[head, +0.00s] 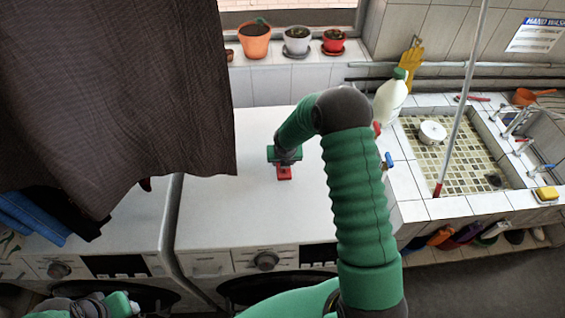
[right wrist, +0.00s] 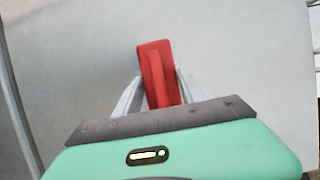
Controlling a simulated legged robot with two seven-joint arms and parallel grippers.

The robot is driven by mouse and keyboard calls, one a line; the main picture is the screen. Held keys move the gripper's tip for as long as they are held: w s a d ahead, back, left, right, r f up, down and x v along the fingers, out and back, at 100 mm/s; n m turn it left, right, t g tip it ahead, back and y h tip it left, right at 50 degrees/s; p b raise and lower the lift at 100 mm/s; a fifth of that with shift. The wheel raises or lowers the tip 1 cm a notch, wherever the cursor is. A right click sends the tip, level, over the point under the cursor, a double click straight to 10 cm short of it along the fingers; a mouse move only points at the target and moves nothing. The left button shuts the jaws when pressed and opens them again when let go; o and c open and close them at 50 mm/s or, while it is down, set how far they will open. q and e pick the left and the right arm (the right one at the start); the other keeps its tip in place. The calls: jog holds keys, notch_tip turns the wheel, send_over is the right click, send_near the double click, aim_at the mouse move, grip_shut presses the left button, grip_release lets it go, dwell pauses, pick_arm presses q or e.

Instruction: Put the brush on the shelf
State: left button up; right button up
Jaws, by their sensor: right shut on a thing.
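The brush appears to be the red object (right wrist: 153,55) between the two pale fingers of my right gripper (right wrist: 157,95). In the head view, the red piece (head: 284,173) shows just below my right gripper (head: 284,164), over the white top of a washing machine. I cannot tell whether it touches that top. A low shelf (head: 425,258) under the sink holds several coloured items and dark shoes. A tiled ledge (head: 265,86) runs below the window. Green and dark parts of my left arm show at the bottom left; the fingers of my left gripper (head: 122,304) are not clear.
A dark cloth (head: 110,95) hangs over the left side. Pots stand on the ledge. A white bottle (head: 390,100) stands beside the tiled sink (head: 430,175), where a thin pole (head: 465,90) leans. The washing machine top (head: 240,215) is otherwise clear.

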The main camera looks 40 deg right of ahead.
notch_tip(320, 180, down, 3)
jog(key=shift+s+r, duration=0.1)
jog(key=shift+s, duration=0.05)
jog(key=shift+a, duration=0.1)
jog(key=o, duration=1.5)
jog(key=shift+a, duration=0.25)
jog(key=shift+c, duration=0.2)
jog(key=shift+a, duration=0.1)
jog(key=shift+r, duration=0.15)
